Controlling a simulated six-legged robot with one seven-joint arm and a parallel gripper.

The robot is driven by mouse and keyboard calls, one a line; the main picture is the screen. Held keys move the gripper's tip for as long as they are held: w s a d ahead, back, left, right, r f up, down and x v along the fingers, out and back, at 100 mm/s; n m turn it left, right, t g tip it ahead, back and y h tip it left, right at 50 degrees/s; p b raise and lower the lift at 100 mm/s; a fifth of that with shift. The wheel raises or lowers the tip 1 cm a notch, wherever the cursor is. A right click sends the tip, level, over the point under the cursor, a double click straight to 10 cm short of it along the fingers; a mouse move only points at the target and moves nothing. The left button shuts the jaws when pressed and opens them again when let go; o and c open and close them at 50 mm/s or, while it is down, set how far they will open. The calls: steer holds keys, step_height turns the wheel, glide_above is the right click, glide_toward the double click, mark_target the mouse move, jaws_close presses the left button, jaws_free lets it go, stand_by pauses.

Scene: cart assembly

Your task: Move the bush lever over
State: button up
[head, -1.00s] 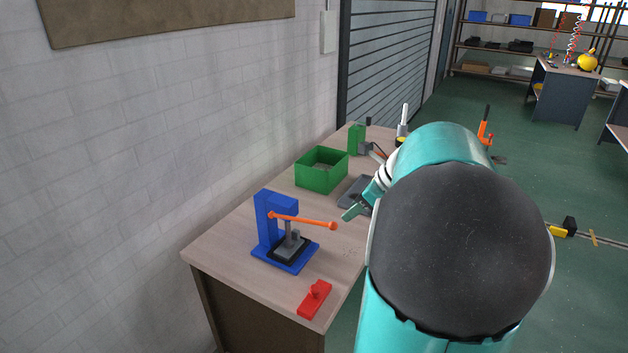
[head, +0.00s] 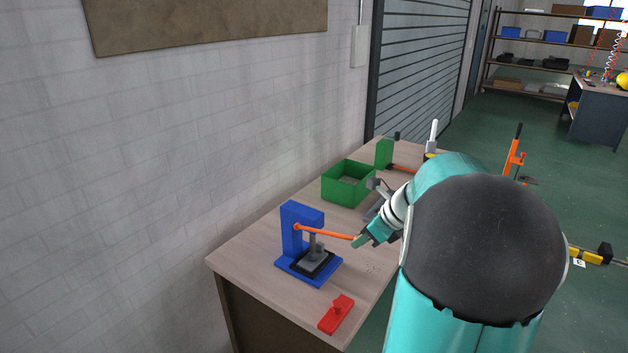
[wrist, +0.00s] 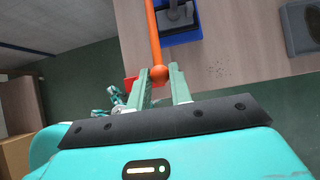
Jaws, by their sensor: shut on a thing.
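The bush lever is an orange rod (head: 326,233) on a blue press (head: 290,232). It runs from the press's upright out to the right, nearly level with a slight downward slope. My gripper (head: 361,240) is at the lever's free end. In the wrist view, the orange lever (wrist: 153,35) ends in a round knob between the two fingers of my gripper (wrist: 160,78), which is shut on it. The press has a grey ram over a dark block on its blue base. My arm hides part of the table's right side.
A red fixture (head: 336,314) lies on the table (head: 250,262) near its front edge. A green open box (head: 348,184) stands behind the press, with a green stand (head: 384,153) farther back. The wall lies along the left.

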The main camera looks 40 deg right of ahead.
steer(key=shift+w+a+r, duration=0.1)
steer(key=shift+w+r, duration=0.2)
steer(key=shift+r, duration=0.6)
steer(key=shift+w+a+r, duration=0.1)
steer(key=shift+w+r, duration=0.2)
steer(key=shift+r, duration=0.55)
steer(key=shift+w+a+r, duration=0.1)
steer(key=shift+w+r, duration=0.2)
steer(key=shift+r, duration=0.6)
steer(key=shift+w+r, duration=0.1)
steer(key=shift+r, duration=0.1)
steer(key=shift+w+a+r, duration=0.2)
steer(key=shift+w+r, duration=0.3)
steer(key=shift+r, duration=0.2)
steer(key=shift+w+a+r, duration=0.2)
steer(key=shift+w+r, duration=0.35)
steer(key=shift+r, duration=0.15)
steer(key=shift+w+a+r, duration=0.2)
steer(key=shift+w+r, duration=0.3)
steer(key=shift+r, duration=0.2)
steer(key=shift+r, duration=0.1)
steer(key=shift+w+a+r, duration=0.25)
steer(key=shift+w+r, duration=0.3)
steer(key=shift+w, duration=0.15)
steer(key=shift+w+a+r, duration=0.25)
steer(key=shift+w+r, duration=0.3)
steer(key=shift+w, duration=0.2)
steer(key=shift+w+a+r, duration=0.25)
steer(key=shift+w+r, duration=0.3)
steer(key=shift+w, duration=0.15)
